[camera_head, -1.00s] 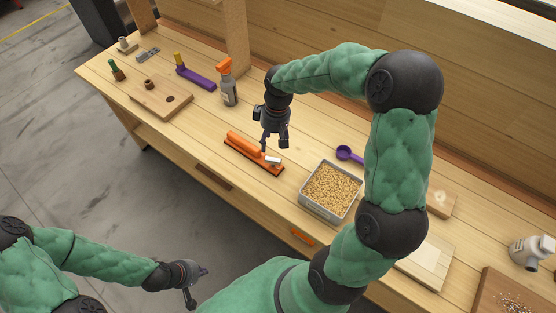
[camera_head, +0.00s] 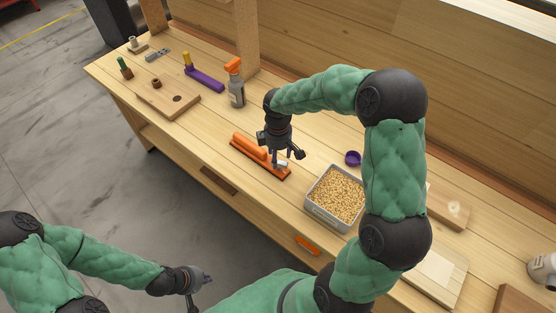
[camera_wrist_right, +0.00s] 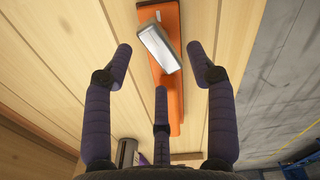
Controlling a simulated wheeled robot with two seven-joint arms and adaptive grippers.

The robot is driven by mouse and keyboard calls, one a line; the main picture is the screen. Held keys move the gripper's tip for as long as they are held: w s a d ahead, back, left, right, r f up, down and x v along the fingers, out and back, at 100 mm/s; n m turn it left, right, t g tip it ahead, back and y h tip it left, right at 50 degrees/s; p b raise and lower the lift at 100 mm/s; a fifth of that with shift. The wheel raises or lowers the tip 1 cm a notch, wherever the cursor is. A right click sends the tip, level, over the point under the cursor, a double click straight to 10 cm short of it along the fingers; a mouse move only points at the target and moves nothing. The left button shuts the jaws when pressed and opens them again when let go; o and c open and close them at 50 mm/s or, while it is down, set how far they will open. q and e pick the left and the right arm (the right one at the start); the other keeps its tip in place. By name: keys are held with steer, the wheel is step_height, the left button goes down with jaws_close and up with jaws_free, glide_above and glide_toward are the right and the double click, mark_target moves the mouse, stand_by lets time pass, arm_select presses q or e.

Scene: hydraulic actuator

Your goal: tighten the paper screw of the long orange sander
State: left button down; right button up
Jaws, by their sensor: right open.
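The long orange sander (camera_head: 249,146) lies on the workbench, in front of the spray bottle. Its silver-white paper screw (camera_head: 282,164) sits near its right end. In the right wrist view the screw (camera_wrist_right: 158,47) looks like a pale block set slantwise across the orange body (camera_wrist_right: 174,92). My right gripper (camera_head: 284,155) is open above the screw end, its fingers spread and empty. In the right wrist view its fingers (camera_wrist_right: 163,68) stand either side of the sander, with the screw ahead between them. My left gripper (camera_head: 203,290) hangs empty in front of the bench, fingers apart.
A metal tray of grain (camera_head: 334,197) stands right of the sander, with a purple scoop (camera_head: 353,158) behind it. The spray bottle (camera_head: 236,88) stands behind the sander. A purple tool (camera_head: 204,80) and wooden block (camera_head: 168,99) lie further left. Bench front edge is close.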

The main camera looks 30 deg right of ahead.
steer(key=shift+f, duration=0.95)
jaws_close()
steer(key=shift+d+m, duration=0.1)
steer(key=shift+m, duration=1.1)
jaws_free()
steer(key=shift+r, duration=0.1)
